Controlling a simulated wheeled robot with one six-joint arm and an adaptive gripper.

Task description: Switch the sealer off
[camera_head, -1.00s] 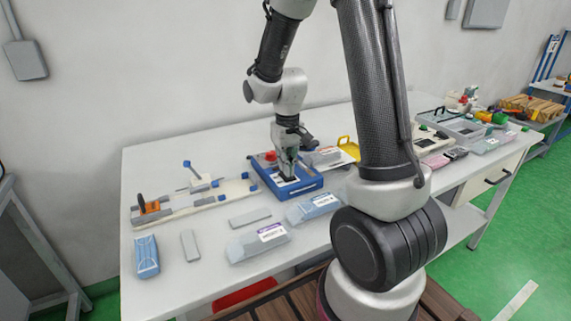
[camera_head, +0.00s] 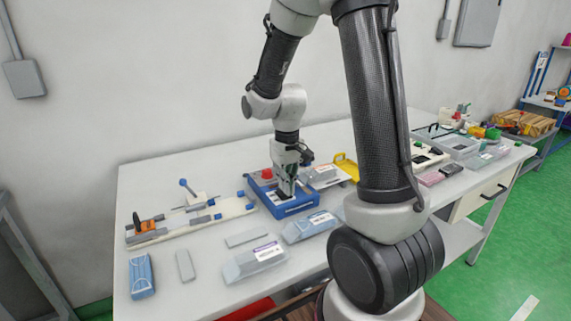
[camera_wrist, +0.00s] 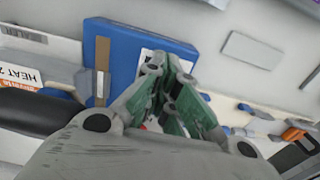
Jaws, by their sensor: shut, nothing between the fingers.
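The sealer is a blue box (camera_head: 292,208) on the white table, with a red knob (camera_head: 266,173) at its back left. It also shows in the wrist view (camera_wrist: 125,45), with a brown strip and a white label on its top. My gripper (camera_head: 289,192) points down at the top of the blue box and is shut with nothing in it. In the wrist view its fingertips (camera_wrist: 166,60) are close together over the white label. I cannot tell whether they touch it. The sealer's switch is not clearly visible; the fingers cover part of the top.
Clear pouches with labels (camera_head: 254,262) lie in front of the sealer. A long fixture with a blue-knobbed lever (camera_head: 190,212) stands to the left. A yellow-handled tray (camera_head: 346,168) is behind right. A blue packet (camera_head: 142,276) lies at the front left.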

